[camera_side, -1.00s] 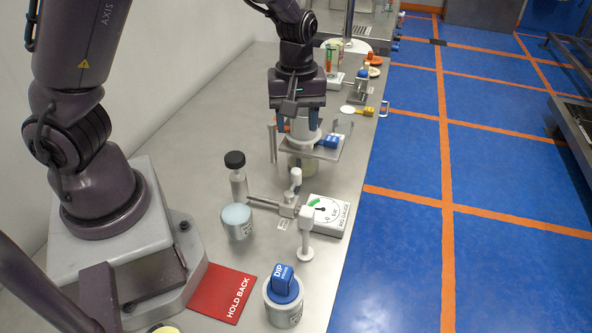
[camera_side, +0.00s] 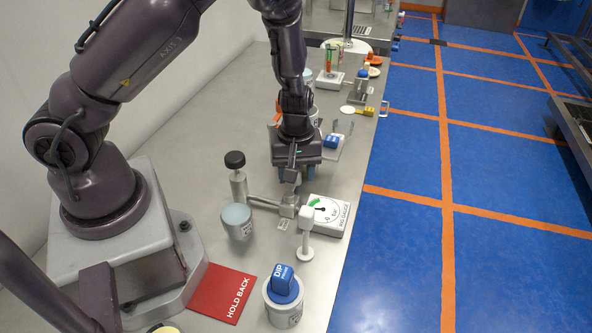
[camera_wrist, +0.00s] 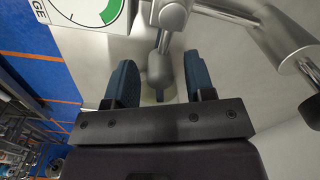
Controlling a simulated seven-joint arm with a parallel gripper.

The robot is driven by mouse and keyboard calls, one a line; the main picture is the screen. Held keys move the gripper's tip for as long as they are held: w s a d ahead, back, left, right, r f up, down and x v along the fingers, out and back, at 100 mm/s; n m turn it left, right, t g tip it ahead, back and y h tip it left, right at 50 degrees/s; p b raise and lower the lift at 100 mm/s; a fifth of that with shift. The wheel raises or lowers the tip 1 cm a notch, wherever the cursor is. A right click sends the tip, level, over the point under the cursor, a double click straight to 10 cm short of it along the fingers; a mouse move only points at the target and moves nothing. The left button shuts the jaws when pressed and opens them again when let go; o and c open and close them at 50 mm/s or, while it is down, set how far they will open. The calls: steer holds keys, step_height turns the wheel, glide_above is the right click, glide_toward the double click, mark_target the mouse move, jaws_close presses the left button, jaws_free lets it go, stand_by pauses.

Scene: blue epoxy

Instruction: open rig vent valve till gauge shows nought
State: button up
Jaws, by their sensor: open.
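The rig gauge (camera_side: 327,214) is a white box with a round dial, a green sector and a dark needle. The needle's exact reading is too small to tell. Its dial also shows, cut off, at the top left of the wrist view (camera_wrist: 88,10). The metal vent valve (camera_side: 289,206) sits left of the gauge on a pipe. My gripper (camera_side: 297,174) is low just behind the valve, mostly hiding its handle. In the wrist view my gripper (camera_wrist: 159,64) is open, with the grey rounded valve handle (camera_wrist: 161,72) between its fingers, not clamped.
A white-topped post (camera_side: 306,235) stands in front of the valve. Left are a black-capped bottle (camera_side: 237,178) and a pale-lidded jar (camera_side: 237,222). Nearer are a blue-topped DIP pot (camera_side: 284,298) and a red HOLD BACK mat (camera_side: 226,292). A platform with a blue item (camera_side: 331,141) is behind.

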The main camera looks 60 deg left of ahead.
steer(key=c, duration=0.9)
steer(key=shift+n, duration=0.3)
steer(key=shift+s+a+n, duration=0.25)
steer(key=shift+s+n, duration=0.05)
steer(key=shift+n, duration=0.7)
steer(key=n, duration=0.2)
steer(key=s+n, duration=0.1)
steer(key=shift+s+a, duration=0.1)
steer(key=shift+a, duration=0.15)
steer(key=shift+s+n, duration=0.3)
steer(key=shift+n, duration=0.6)
steer(key=shift+s+n, duration=0.35)
steer(key=shift+n, duration=0.55)
steer(key=shift+s+n, duration=0.3)
steer(key=shift+n, duration=0.6)
